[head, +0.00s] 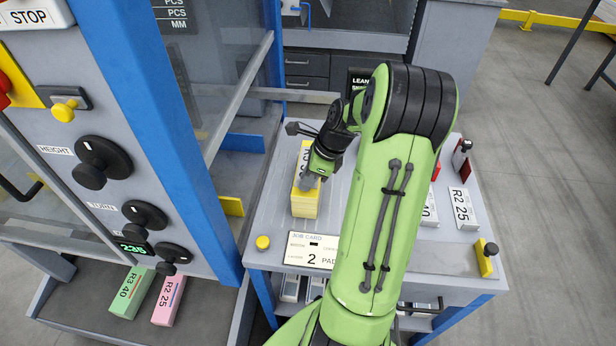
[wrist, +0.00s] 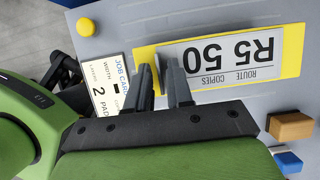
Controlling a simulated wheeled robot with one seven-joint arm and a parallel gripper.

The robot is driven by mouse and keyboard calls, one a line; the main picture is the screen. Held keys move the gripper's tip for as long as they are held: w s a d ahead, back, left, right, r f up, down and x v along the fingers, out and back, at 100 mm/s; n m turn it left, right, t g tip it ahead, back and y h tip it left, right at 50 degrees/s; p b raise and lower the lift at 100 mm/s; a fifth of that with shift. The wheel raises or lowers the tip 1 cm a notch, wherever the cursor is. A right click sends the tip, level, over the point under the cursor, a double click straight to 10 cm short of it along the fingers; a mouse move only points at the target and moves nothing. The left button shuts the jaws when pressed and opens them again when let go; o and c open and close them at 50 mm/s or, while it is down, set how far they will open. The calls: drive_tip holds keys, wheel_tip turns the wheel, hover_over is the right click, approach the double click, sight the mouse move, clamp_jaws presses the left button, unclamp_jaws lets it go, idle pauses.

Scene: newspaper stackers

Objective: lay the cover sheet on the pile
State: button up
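A white cover sheet (wrist: 215,58) marked "R5 50 ROUTE COPIES" lies over the yellow pile (wrist: 292,34) in the wrist view, with a yellow border showing around it. In the head view the yellow pile (head: 304,207) stands on the grey table, left of my arm. My gripper (wrist: 162,88) is over the end of the sheet nearest the job card. Its two dark fingers stand apart with a gap between them. In the head view my gripper (head: 308,182) hides part of the sheet and pile. Whether the fingertips touch the sheet is unclear.
A job card (head: 312,250) and a yellow knob (head: 263,243) are at the table's front left. White cards, one marked "R2 25" (head: 462,208), lie right of my arm. A blue post (head: 170,130) and control panel stand close on the left. Green (head: 132,292) and pink (head: 168,300) bundles lie below.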

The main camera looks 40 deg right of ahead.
drive_tip(key=shift+o, duration=0.3)
drive_tip(key=shift+r, duration=0.2)
drive_tip(key=p+v, duration=0.5)
drive_tip(key=v, duration=0.7)
drive_tip(key=a+r+n+h, duration=0.1)
drive_tip(key=a+r+n, duration=0.2)
drive_tip(key=a+n, duration=0.25)
drive_tip(key=s+a+r+n+h, duration=0.1)
drive_tip(key=a+r+n, duration=0.1)
drive_tip(key=a+n, duration=0.35)
drive_tip(key=a+r+n+h, duration=0.1)
drive_tip(key=a+r+n, duration=0.25)
drive_tip(key=a, duration=0.45)
drive_tip(key=s+a+n+t, duration=0.2)
drive_tip(key=s+a+n, duration=0.5)
drive_tip(key=s+n, duration=0.3)
drive_tip(key=n, duration=0.4)
drive_tip(key=shift+a+r, duration=0.2)
wheel_tip(320, 180, up, 6)
drive_tip(key=p, duration=0.5)
drive_tip(key=shift+s+f+p, duration=0.1)
drive_tip(key=shift+f+p, duration=0.1)
drive_tip(key=shift+p, duration=0.1)
